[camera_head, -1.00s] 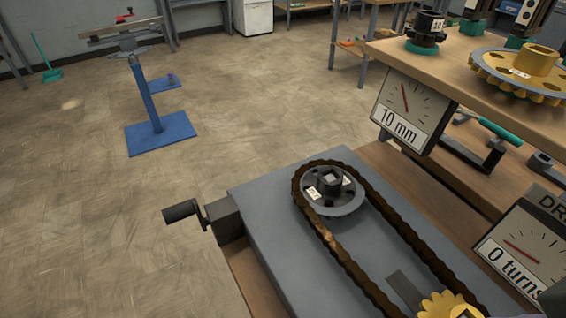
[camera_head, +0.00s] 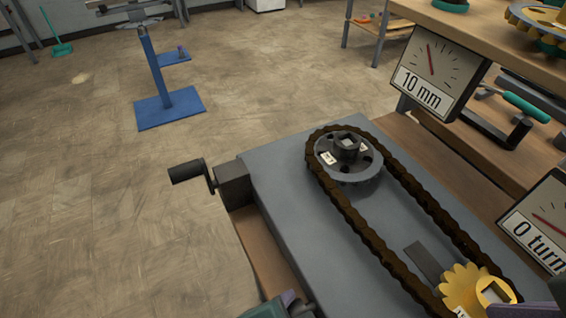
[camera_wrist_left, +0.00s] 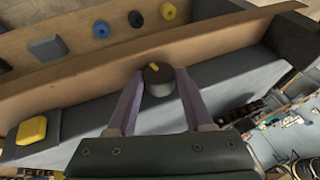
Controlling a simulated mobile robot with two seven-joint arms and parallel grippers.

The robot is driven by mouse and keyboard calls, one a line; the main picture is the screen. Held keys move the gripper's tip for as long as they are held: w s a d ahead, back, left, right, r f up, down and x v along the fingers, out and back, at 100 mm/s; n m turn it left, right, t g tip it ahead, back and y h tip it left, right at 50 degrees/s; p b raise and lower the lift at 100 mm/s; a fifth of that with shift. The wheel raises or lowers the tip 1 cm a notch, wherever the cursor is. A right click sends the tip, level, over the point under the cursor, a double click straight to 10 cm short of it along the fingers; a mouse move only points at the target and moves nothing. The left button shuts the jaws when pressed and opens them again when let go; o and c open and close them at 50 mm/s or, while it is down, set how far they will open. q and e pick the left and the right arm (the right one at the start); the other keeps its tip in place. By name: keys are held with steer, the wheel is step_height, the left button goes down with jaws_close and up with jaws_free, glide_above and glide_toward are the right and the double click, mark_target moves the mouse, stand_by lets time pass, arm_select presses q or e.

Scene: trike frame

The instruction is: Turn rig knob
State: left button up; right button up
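The rig knob (camera_wrist_left: 158,78), black and round with a yellow pointer mark, is on the front of the grey rig in the left wrist view. My left gripper (camera_wrist_left: 160,76) is open, its two purple fingers on either side of the knob with a narrow gap visible. Whether they touch it is not clear. The rig bed (camera_head: 290,205) carries a chain (camera_head: 352,215) around a dark sprocket (camera_head: 348,158) and a yellow sprocket (camera_head: 468,290). The left gripper's edge shows at the bottom of the head view. A sliver of what looks like my right gripper is at the bottom right.
A crank handle (camera_head: 192,174) sticks out from the rig's left side. A gauge reading 10 mm (camera_head: 432,75) and one reading 0 turns (camera_head: 540,220) stand to the right. A yellow button (camera_wrist_left: 32,130) sits beside the knob.

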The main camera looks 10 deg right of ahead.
arm_select(q)
jaws_close()
steer(key=shift+w+r+g+p, duration=0.1)
steer(key=shift+r+g+p, duration=0.1)
steer(key=shift+g+p, duration=0.35)
steer(key=shift+w+a+n+g+h+p, duration=0.15)
steer(key=shift+n+g+h+p, duration=0.15)
steer(key=shift+g+p, duration=0.25)
steer(key=shift+f+g, duration=0.1)
steer(key=shift+g, duration=0.2)
steer(key=shift+w+f+g+h+b, duration=0.15)
steer(key=shift+g+h+b, duration=0.2)
steer(key=shift+g, duration=0.25)
steer(key=shift+n+g+h+b, duration=0.45)
steer(key=shift+g+b, duration=0.4)
steer(key=shift+g, duration=0.25)
